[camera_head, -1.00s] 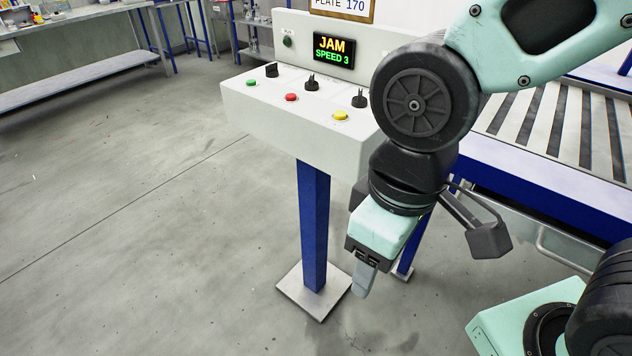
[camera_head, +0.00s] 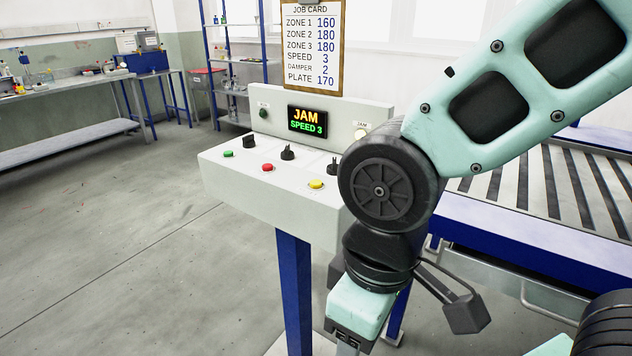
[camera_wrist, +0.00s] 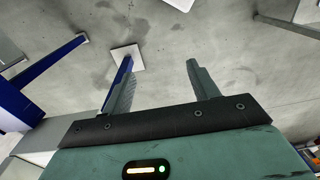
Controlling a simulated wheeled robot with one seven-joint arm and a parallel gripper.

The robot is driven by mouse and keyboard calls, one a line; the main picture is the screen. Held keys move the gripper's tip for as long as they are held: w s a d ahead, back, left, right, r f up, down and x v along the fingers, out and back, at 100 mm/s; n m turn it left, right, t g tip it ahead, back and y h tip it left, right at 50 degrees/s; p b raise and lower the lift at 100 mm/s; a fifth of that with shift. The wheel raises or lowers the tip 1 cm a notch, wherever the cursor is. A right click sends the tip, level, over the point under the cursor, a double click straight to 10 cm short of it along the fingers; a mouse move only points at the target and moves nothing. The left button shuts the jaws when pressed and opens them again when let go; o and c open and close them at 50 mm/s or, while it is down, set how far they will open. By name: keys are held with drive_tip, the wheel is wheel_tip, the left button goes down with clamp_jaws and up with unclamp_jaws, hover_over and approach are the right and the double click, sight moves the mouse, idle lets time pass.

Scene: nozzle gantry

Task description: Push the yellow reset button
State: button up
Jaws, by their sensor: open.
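The yellow button (camera_head: 316,184) sits on the sloped top of a pale control console (camera_head: 262,200), right of a red button (camera_head: 267,167) and a green button (camera_head: 228,153). My gripper hangs in front of and below the console in the head view, with its fingertips cut off by the lower edge. In the wrist view my gripper (camera_wrist: 158,82) is open and empty, its two fingers apart above the floor. The yellow button does not show in the wrist view.
Black knobs (camera_head: 287,153) stand behind the buttons. A display (camera_head: 307,121) reads JAM, SPEED 3. A job card (camera_head: 312,45) stands behind it. A roller conveyor (camera_head: 540,185) is at the right. A blue post (camera_head: 294,290) carries the console. Open floor lies at the left.

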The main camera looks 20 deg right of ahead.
clamp_jaws()
idle(1.7)
